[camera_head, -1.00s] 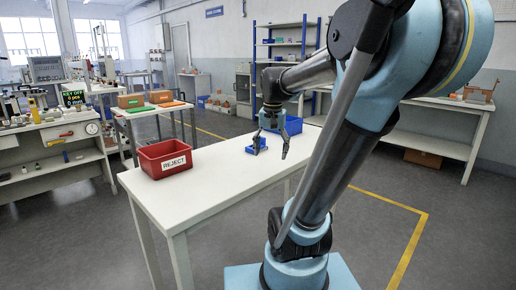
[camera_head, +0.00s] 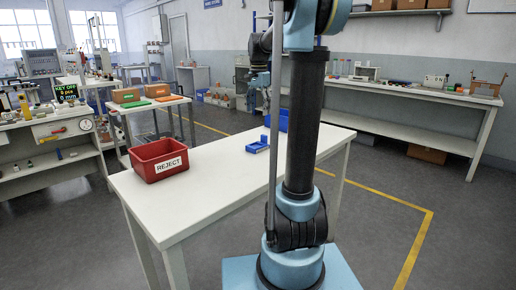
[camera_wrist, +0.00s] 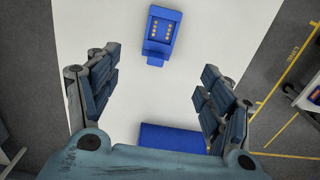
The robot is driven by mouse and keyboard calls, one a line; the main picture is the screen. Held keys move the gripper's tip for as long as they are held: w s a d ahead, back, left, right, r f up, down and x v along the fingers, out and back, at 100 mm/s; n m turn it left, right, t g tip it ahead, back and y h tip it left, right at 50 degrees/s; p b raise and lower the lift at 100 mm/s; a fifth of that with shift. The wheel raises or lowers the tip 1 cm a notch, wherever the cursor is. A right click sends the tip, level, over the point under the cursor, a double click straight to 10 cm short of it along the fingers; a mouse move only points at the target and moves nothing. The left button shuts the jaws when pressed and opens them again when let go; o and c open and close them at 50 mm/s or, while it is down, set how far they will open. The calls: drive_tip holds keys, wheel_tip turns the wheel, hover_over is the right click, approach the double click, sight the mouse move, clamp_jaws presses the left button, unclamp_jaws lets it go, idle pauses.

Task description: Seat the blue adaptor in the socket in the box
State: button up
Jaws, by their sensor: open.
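A small blue piece (camera_head: 257,146) lies on the white table. In the wrist view (camera_wrist: 163,30) it shows two rows of gold contacts, with a narrower blue part (camera_wrist: 156,56) at its lower end. I cannot tell whether these are adaptor and box together. A larger blue container (camera_head: 281,119) stands farther back, partly hidden by my arm; a blue block-like shape (camera_wrist: 172,138) low in the wrist view looks like it. My gripper (camera_wrist: 158,88) is open and empty above the table, fingers wide apart. In the head view it is high and partly hidden.
A red bin marked REJECT (camera_head: 160,160) stands on the left of the white table (camera_head: 205,190). The table's front is clear. A side bench (camera_wrist: 308,98) shows at the wrist view's right edge. Another bench (camera_head: 420,95) runs along the right wall.

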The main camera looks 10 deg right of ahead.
hover_over(258, 146)
drive_tip(key=f, duration=1)
drive_tip(key=shift+w+d+f, duration=0.1)
drive_tip(key=shift+d+f, duration=0.15)
drive_tip(key=shift+f, duration=0.05)
drive_tip(key=shift+a+f, duration=0.15)
drive_tip(key=shift+f, duration=1.2)
drive_tip(key=shift+a+f, duration=0.15)
drive_tip(key=shift+f, duration=1.15)
drive_tip(key=shift+c, duration=0.3)
drive_tip(key=c, duration=1.3)
drive_tip(key=shift+r, duration=0.1)
drive_tip(key=shift+c, duration=0.2)
